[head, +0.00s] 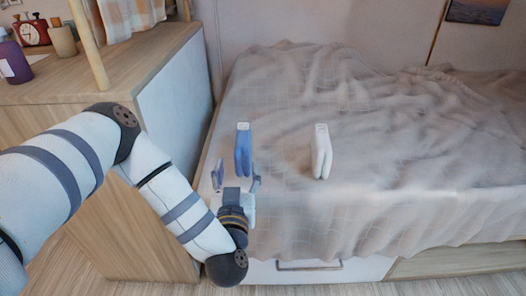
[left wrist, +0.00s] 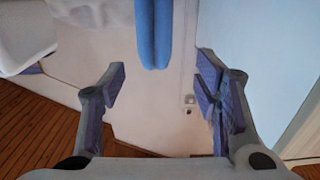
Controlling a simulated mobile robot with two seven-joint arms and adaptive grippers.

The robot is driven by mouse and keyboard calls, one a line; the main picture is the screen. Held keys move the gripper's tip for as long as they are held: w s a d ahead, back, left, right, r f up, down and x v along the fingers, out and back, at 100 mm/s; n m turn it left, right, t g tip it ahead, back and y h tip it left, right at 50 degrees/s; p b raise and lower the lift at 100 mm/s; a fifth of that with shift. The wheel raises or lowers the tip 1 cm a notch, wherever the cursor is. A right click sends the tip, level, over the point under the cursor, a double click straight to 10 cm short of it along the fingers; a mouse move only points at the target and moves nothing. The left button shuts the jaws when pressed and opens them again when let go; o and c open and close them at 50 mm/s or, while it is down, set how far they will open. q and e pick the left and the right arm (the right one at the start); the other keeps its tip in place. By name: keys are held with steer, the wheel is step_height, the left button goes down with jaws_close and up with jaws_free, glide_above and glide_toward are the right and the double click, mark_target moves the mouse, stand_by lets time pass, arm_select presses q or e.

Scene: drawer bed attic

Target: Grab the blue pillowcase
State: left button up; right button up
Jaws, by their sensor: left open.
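The blue pillowcase (head: 243,148) is a narrow folded shape with a pale top end, at the left part of the bed. My left gripper (head: 237,180) is open just on the near side of it, with its fingers spread to either side of the pillowcase's lower end. In the left wrist view the blue pillowcase (left wrist: 154,32) hangs into the top middle, ahead of the gap between the open fingers (left wrist: 163,80). Nothing is between the fingers. My right gripper is in neither view.
A white folded piece (head: 321,152) stands to the right on the bed cover (head: 400,150). A drawer handle (head: 309,265) is below the bed.

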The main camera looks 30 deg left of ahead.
mark_target(243, 142)
arm_select(q)
steer(key=shift+w+a, duration=0.1)
steer(key=shift+w, duration=0.15)
steer(key=b+x, duration=0.4)
steer(key=x, duration=0.7)
steer(key=shift+w+f, duration=0.2)
steer(key=shift+w, duration=0.25)
steer(key=c, duration=1.3)
